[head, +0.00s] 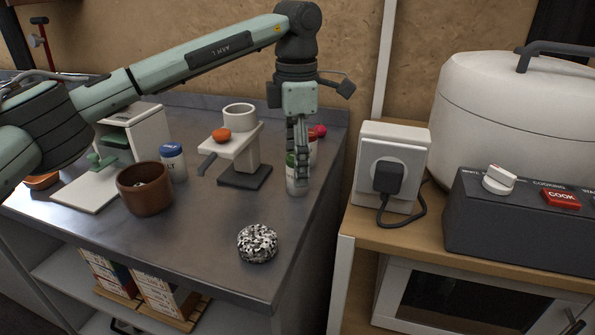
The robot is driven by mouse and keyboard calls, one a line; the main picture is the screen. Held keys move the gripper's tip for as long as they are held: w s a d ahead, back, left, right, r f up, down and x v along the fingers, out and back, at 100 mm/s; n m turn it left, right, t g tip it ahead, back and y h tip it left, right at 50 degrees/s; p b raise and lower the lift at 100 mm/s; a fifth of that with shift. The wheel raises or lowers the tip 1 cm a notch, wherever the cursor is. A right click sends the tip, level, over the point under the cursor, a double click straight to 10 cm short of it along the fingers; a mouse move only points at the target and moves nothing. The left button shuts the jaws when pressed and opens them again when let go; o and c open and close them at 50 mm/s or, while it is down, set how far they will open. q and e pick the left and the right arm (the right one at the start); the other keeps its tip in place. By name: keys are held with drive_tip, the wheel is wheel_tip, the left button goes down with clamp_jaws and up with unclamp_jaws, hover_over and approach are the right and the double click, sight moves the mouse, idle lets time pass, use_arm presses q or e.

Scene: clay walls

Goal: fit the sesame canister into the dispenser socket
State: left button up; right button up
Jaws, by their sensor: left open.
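A white canister with a green cap (291,186) stands near the counter's right edge. It is partly hidden by my left gripper (299,176), which points straight down with open fingers at the canister. I cannot tell whether the fingers touch it. The label is hidden, so I cannot confirm that it is the sesame canister. The dispenser (245,153) stands just left of it, with a white ring-shaped socket (240,117) on top, an orange ball-like piece (221,135) beside the ring and a dark base. My right gripper is not in view.
A blue-capped salt canister (173,164), a brown pot (144,196) and a white-and-green device (128,140) stand left. A red-capped canister (312,147) is behind my gripper. A speckled round object (257,243) lies in front. A socket box (392,160) and large cooker (510,115) stand right.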

use_arm(q)
drive_tip(key=shift+f, duration=0.2)
drive_tip(key=c, duration=1.3)
drive_tip(key=shift+r, duration=0.1)
